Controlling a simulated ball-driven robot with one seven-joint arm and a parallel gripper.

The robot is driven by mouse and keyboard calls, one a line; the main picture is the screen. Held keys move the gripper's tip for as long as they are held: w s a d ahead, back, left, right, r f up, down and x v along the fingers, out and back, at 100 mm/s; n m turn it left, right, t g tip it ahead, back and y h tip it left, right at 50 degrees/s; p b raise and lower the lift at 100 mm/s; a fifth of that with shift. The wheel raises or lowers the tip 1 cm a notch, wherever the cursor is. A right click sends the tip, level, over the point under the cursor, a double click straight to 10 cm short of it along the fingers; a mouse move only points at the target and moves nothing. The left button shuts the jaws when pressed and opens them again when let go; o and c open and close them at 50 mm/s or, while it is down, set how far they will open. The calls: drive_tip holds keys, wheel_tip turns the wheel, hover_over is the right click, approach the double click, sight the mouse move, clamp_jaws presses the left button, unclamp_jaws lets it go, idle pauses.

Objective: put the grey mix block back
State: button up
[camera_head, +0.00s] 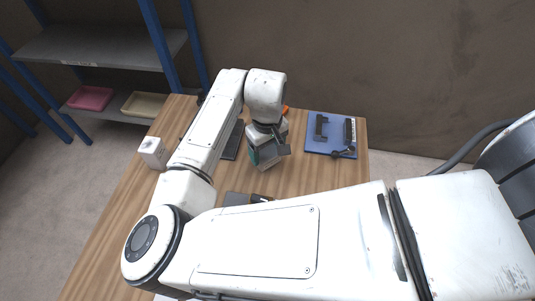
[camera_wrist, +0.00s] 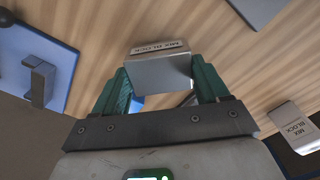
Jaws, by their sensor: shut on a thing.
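My gripper (camera_head: 267,154) is over the middle of the wooden table in the head view. In the wrist view, the green fingers of my gripper (camera_wrist: 162,80) are shut on a grey block (camera_wrist: 158,72) with a "MIX BLOCK" label on its edge. The held block appears to be above the wood; its exact height is hard to tell. A second, pale block (camera_wrist: 291,122) also labelled "MIX BLOCK" shows at the right of the wrist view, beside or on a dark surface. My wrist and fingers hide much of the held block in the head view.
A blue board (camera_head: 318,151) with dark fittings lies at the table's back right. A white block (camera_head: 153,152) stands at the left edge. Dark flat pieces (camera_head: 231,148) lie near my arm. A shelf (camera_head: 100,46) with pink and yellow trays stands behind. My arm covers the front.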

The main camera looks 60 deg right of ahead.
sight(268, 153)
drive_tip(key=shift+f, duration=1.45)
drive_tip(key=shift+f, duration=0.15)
drive_tip(key=o, duration=1.3)
drive_tip(key=shift+o, duration=0.2)
wheel_tip(268, 153, up, 12)
drive_tip(key=shift+b, duration=0.4)
